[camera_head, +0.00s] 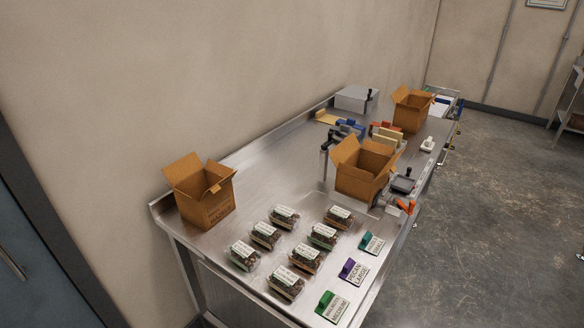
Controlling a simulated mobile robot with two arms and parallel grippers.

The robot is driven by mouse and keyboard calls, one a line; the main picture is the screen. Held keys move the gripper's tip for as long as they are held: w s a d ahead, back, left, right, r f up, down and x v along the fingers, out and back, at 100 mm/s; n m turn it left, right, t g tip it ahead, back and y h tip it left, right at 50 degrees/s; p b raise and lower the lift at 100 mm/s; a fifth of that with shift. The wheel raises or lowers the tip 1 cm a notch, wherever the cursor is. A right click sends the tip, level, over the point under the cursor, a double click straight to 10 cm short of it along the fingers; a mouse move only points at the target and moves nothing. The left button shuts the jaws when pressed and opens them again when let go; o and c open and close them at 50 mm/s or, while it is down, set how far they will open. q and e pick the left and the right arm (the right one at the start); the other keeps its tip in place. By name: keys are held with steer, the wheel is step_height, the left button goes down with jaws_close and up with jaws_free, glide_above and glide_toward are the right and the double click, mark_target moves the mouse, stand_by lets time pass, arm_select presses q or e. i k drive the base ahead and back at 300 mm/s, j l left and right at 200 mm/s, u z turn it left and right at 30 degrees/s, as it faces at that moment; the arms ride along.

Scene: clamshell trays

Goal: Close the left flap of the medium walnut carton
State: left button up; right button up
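Three brown cardboard cartons stand open on the steel table. The front left carton (207,208) has dark print on its front, too small to read surely; its flaps stand up or lean outward, including the one on its left. The middle carton (358,184) also has raised flaps, with a large one on its left. A third carton (409,115) stands farther back with its flaps open. I cannot tell surely which is the medium walnut carton. Neither of my grippers is in view.
Several clear clamshell trays (305,258) lie on the steel table (262,168). Green (331,307), purple (352,270) and teal (371,243) label blocks line the front right edge. An orange-handled tool (405,206) lies beside the middle carton. A wall runs behind the table.

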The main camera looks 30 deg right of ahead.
mark_target(359, 173)
steer(key=l+u, duration=0.2)
steer(key=u, duration=0.3)
steer(key=k+l+u, duration=0.1)
steer(key=u, duration=0.4)
steer(key=k+u, duration=0.2)
steer(key=u, duration=0.3)
steer(key=k+l+u, duration=0.15)
steer(key=u, duration=0.35)
steer(key=k+u, duration=0.15)
steer(key=u, duration=0.35)
steer(key=k+l+u, duration=0.2)
steer(key=u, duration=0.25)
steer(key=k+u, duration=0.9)
steer(key=i, duration=0.05)
